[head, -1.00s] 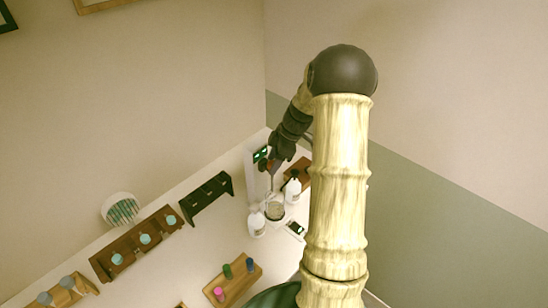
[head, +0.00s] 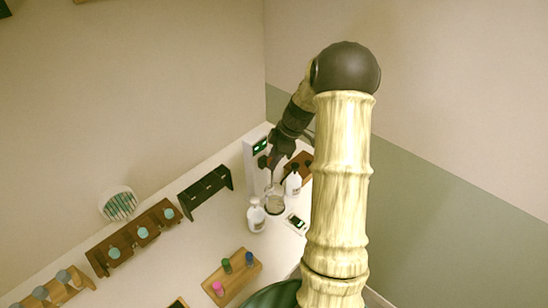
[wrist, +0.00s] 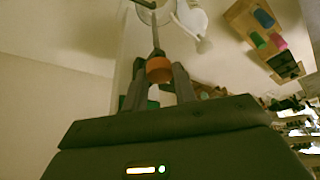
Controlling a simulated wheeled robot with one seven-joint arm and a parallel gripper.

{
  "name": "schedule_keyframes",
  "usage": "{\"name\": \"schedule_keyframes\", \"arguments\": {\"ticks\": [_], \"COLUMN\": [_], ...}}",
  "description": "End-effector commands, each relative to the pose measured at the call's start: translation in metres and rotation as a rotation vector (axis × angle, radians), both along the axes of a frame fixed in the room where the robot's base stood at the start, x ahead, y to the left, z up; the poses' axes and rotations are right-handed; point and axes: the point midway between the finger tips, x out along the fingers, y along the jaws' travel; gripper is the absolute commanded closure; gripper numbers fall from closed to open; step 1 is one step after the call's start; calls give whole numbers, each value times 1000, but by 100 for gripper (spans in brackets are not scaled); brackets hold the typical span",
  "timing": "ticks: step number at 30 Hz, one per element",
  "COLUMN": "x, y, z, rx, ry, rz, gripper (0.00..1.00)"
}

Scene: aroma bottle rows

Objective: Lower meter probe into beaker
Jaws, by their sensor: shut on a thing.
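My gripper (wrist: 160,85) is shut on the meter probe. The probe has an orange grip (wrist: 159,69) between the fingers and a thin grey shaft (wrist: 155,35) pointing away from my wrist. In the head view my gripper (head: 275,161) is above the glass beaker (head: 276,206), with the shaft hanging down toward it. In the wrist view the shaft's far end overlaps the beaker (wrist: 146,17) at the top edge. I cannot tell whether the tip is inside the rim. The white meter stand (head: 251,170), with a green display, is just left of my gripper.
White bottles stand close on both sides of the beaker, one left (head: 256,217) and one right (head: 293,185). A small device with a display (head: 296,222) lies at right. A wooden rack (head: 236,283) holds coloured vials in front. A dark rack (head: 205,191) stands left.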

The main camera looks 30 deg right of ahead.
Motion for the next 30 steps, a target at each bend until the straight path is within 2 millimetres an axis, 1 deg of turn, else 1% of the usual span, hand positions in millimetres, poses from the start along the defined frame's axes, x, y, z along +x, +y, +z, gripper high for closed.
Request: {"name": "schedule_keyframes", "arguments": {"ticks": [1,9,12,16,25,26,27,29,30], "x": [0,0,0,0,0,0,0,0,0], "y": [0,0,-1,-1,-1,-1,-1,-1,-1], "z": [-13,-42,-50,-54,-52,-52,-52,-52,-52], "rx": [0,0,-1,-1,-1,-1,-1,-1,-1], "ry": [0,0,0,0,1,1,1,1,1], "rz": [-1,-1,0,0,-1,-1,-1,-1,-1], "gripper": [100,100,100,100,100,70,63,51,50]}}
